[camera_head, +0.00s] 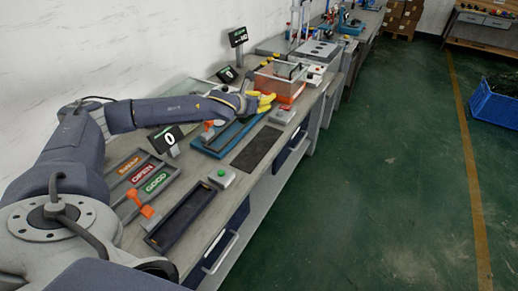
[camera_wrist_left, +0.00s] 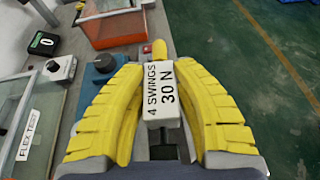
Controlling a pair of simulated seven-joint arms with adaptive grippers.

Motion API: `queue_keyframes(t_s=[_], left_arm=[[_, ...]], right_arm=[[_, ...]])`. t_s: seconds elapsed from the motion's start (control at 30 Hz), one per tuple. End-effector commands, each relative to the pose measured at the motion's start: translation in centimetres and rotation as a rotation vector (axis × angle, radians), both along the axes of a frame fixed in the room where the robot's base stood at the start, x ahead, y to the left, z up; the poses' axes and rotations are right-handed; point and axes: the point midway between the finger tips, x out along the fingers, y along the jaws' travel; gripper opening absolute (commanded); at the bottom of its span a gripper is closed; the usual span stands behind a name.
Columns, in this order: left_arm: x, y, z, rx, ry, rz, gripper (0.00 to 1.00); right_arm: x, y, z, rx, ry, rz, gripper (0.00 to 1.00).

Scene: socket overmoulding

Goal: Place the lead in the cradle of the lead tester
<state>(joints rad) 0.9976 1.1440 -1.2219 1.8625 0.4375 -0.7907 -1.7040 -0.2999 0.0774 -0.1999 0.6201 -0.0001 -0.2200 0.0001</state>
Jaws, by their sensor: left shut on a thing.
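My left gripper (camera_head: 262,101) reaches over the bench's middle in the head view. A small orange-yellow piece (camera_wrist_left: 159,50) shows just beyond the block. I cannot make out the lead as such; the fingers and block may hide it. I cannot tell for certain which station is the lead tester. A display reading 0 (camera_head: 169,139) stands by a blue-based fixture (camera_head: 209,147) with an orange handle. My right gripper is not in view.
Bins marked SCRAP, OPEN and GOOD (camera_head: 157,182) lie near a long black tray (camera_head: 158,240) and a green button box (camera_head: 222,177). A dark mat (camera_head: 257,147) lies flat. A clear-sided orange box (camera_head: 290,93) and a glass FLEX TEST panel (camera_wrist_left: 30,125) are close to the gripper.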

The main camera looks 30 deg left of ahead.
Motion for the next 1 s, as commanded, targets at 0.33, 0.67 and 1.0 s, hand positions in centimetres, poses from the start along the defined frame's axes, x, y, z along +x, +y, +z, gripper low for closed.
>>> queue_keyframes(t_s=[0.33, 0.67, 1.0], left_arm=[[-0.1, 0.0, -2.4, -0.001, 0.004, 0.0, 0.0], [-0.1, 0.0, -9.8, -0.001, 0.004, 0.002, 0.0], [0.0, 0.0, -15.0, -0.001, 0.001, 0.002, 0.0]], right_arm=[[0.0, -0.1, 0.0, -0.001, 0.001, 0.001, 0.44], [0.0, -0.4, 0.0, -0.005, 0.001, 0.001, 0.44], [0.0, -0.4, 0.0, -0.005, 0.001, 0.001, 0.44]])
